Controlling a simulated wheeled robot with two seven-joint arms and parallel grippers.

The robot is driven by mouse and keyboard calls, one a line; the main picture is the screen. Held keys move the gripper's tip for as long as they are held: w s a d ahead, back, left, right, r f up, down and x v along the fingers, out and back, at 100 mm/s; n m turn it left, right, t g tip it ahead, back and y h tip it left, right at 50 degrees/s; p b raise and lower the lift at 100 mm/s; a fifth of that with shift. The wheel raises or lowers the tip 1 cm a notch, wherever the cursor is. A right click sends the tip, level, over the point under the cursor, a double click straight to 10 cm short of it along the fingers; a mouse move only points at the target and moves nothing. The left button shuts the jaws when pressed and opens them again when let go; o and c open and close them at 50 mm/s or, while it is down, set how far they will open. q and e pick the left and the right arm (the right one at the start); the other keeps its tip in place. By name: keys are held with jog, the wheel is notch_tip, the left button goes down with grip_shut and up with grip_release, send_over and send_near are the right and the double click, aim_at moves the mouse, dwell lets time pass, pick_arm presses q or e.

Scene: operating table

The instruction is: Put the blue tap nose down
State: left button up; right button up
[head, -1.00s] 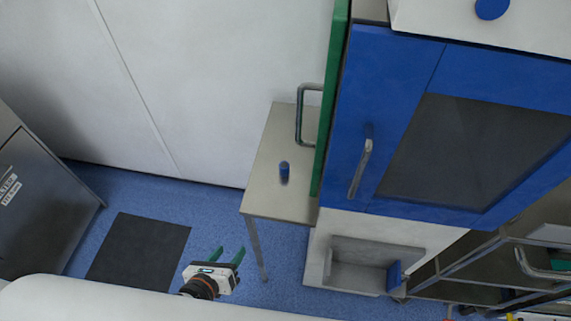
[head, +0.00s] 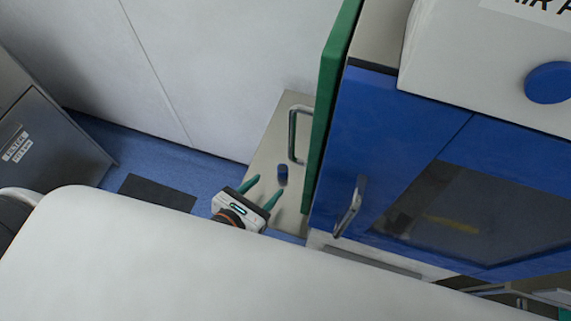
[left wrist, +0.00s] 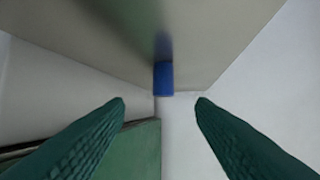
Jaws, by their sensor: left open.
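The blue tap (head: 283,172) is a small, short blue cylinder on the pale side table (head: 272,150). Its nose cannot be made out. My left gripper (head: 268,187) is open and empty, with its green fingers pointing toward the blue tap from the near side. In the left wrist view the blue tap (left wrist: 163,79) lies ahead, between the lines of the two open fingers and beyond their tips. The table surface shows at the top of that view, so the picture looks upside down. My right gripper does not show.
The green door (head: 328,100) with a metal handle (head: 292,136) stands close to the right of the tap. A blue cabinet front (head: 400,130) with a dark window is farther right. A white wall (head: 215,75) rises behind the table. Blue floor shows at the left.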

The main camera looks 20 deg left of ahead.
aim_at(279, 173)
pick_arm(q)
jog(key=x, duration=0.3)
jog(key=shift+w+d+f, duration=0.1)
jog(key=shift+w+f, duration=0.05)
jog(key=shift+w, duration=0.1)
jog(key=shift+w+d+f, duration=0.1)
jog(key=shift+w+f, duration=0.15)
jog(key=shift+w, duration=0.4)
jog(key=p+x, duration=0.1)
jog(key=x, duration=0.3)
jog(key=shift+w+f, duration=0.1)
jog(key=shift+f, duration=0.1)
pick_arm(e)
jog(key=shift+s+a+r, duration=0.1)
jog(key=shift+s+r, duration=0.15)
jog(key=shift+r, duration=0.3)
pick_arm(q)
jog(key=shift+c, duration=0.3)
grip_shut()
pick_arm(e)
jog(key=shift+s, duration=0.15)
